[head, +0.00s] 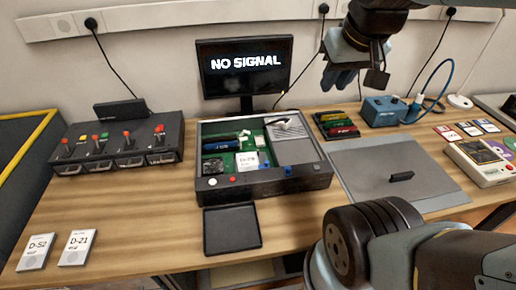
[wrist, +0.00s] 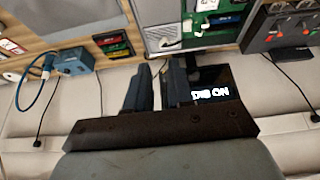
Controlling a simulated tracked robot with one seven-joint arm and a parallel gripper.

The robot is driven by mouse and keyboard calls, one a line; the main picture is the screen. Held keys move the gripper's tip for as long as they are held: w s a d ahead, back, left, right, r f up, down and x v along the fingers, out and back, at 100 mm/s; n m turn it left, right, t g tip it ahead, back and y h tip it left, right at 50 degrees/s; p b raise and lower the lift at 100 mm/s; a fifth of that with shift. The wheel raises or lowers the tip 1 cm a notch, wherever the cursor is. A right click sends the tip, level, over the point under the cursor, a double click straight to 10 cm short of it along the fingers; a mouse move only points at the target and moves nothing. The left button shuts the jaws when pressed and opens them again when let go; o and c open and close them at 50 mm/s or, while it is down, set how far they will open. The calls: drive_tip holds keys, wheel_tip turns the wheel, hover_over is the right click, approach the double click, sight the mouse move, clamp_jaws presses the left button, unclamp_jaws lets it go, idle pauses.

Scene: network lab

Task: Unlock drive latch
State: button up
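The open computer case (head: 322,178) stands at the middle of the table, with a green board inside. A white-labelled drive (head: 247,161) sits in it; its lettering is too small to read surely. Small blue parts (head: 288,170) show at the case's front right; I cannot tell which part is the drive latch or its state. My gripper (head: 342,84) is high up at the back right, above and apart from the case. In the wrist view its two fingers (wrist: 160,75) stand a little apart with nothing between them. The case is partly seen at that view's top.
A monitor (head: 245,68) reading NO SIGNAL stands behind the case. A lever panel (head: 120,142) is at left, a black tray (head: 232,229) in front. Drives D-52 (head: 38,252) and D-21 (head: 78,247) lie front left. A grey mat (head: 385,165) and blue box (head: 384,109) are at right.

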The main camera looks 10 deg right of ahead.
drive_tip(key=w+a+f+g, duration=0.1)
drive_tip(key=w, duration=0.1)
drive_tip(key=w+a+n, duration=0.1)
drive_tip(key=w, duration=0.1)
drive_tip(key=w+a+f+n+g, duration=0.1)
drive_tip(key=w, duration=0.1)
drive_tip(key=shift+w+a+f+g, duration=0.25)
drive_tip(key=shift+w+f+g, duration=0.05)
drive_tip(key=shift+w, duration=0.05)
clamp_jaws()
drive_tip(key=w+a+f+n+g+h, duration=0.1)
drive_tip(key=w+a+f+n+g, duration=0.1)
drive_tip(key=w+a+f, duration=0.3)
drive_tip(key=w+a+f+n+g+h, duration=0.1)
drive_tip(key=w+a+f+n+g, duration=0.2)
drive_tip(key=w+a+f, duration=0.3)
drive_tip(key=shift+w+a+f+n+h, duration=0.3)
drive_tip(key=shift+a+f+n, duration=0.9)
drive_tip(key=shift+f, duration=1.75)
drive_tip(key=shift+a+m, duration=0.25)
drive_tip(key=shift+m, duration=0.05)
